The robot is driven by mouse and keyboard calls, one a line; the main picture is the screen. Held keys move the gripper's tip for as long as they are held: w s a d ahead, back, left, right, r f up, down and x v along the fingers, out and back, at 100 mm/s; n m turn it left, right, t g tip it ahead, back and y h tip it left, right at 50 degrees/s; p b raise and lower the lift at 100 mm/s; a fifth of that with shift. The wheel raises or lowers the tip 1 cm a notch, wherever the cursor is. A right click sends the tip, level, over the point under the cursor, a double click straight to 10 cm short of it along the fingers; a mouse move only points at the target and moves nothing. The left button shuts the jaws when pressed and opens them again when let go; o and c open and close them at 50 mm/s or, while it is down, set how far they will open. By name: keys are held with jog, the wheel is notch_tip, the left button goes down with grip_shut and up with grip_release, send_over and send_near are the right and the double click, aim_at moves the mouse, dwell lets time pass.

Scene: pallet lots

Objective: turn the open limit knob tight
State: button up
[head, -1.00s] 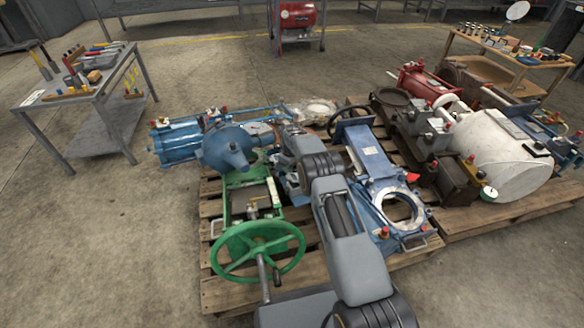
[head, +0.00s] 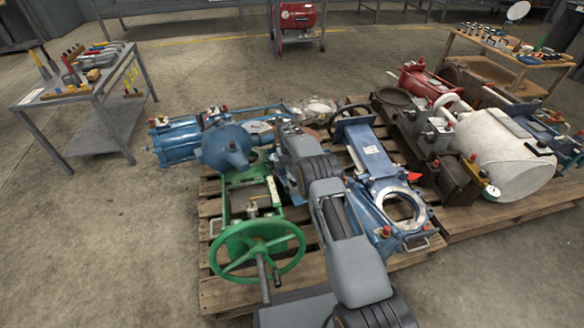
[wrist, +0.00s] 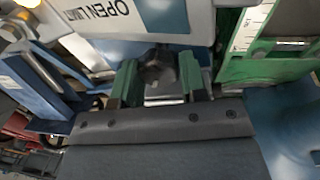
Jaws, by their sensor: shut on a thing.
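The open limit knob (wrist: 157,66) is a dark, lobed knob in the wrist view, under a pale plate (wrist: 120,18) lettered "OPEN LIMI", the rest cut off. My gripper (wrist: 158,78) has its two green fingers on either side of the knob, shut on it. The knob's lower part and its stem are hard to make out. In the head view my arm hides the knob and the gripper, beside the blue actuator (head: 224,147) on the pallet.
A green valve with a handwheel (head: 257,252) stands at the pallet's front left. A blue gate valve (head: 372,165) lies right of my arm. A tool table (head: 100,92) is at left, with clear floor before it.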

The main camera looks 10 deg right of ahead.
jog(key=m, duration=0.5)
jog(key=shift+m+g+b, duration=0.3)
jog(key=shift+b, duration=0.1)
jog(key=shift+w+d+m+g, duration=0.1)
jog(key=shift+m+g, duration=0.2)
jog(key=shift+m, duration=1.9)
jog(key=o, duration=0.9)
jog(key=shift+r, duration=0.1)
